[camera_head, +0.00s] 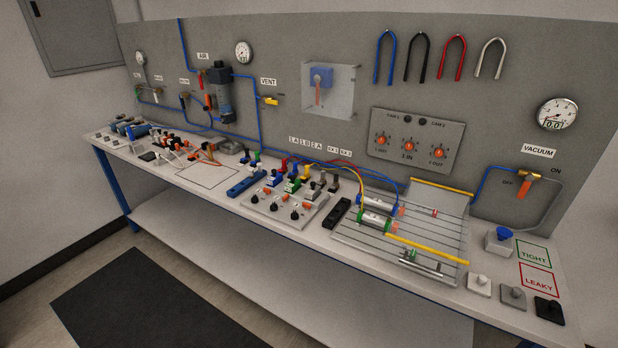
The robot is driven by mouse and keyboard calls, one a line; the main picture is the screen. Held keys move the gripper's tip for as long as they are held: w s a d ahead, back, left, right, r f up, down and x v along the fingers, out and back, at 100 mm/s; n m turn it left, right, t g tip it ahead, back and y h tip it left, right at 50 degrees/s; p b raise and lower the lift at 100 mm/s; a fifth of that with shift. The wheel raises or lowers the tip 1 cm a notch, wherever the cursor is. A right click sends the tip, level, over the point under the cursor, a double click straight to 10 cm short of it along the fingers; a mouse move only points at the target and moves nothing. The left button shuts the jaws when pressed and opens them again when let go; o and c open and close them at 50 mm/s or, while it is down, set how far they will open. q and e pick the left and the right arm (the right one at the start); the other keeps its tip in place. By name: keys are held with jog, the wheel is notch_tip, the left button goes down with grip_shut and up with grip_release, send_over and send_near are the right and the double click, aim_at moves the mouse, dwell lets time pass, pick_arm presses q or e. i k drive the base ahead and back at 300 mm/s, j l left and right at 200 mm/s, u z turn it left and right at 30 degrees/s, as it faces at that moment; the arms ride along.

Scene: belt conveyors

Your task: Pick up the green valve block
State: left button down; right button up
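A small green block (292,186) stands on the bench among several coloured blocks, just behind a grey panel with black knobs. It appears to be the green valve block, but it is small and partly hidden by its neighbours. A yellow block (306,172) and blue and red pieces stand close to it. A smaller green piece (411,254) sits on the front of the slatted rack to the right. Neither of my grippers shows in the head view.
The long bench (190,190) has a lower shelf (260,255). A slatted rack (345,238) with yellow bars and cylinders stands to the right of the blocks. Blue, red and yellow hoses run behind and over them. A white sheet (206,175) lies to the left.

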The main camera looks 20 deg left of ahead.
aim_at(295, 184)
jog(key=i+j+z, duration=0.15)
jog(key=j+z, duration=0.2)
jog(key=j, duration=0.6)
jog(key=j+z, duration=0.4)
jog(key=j, duration=0.55)
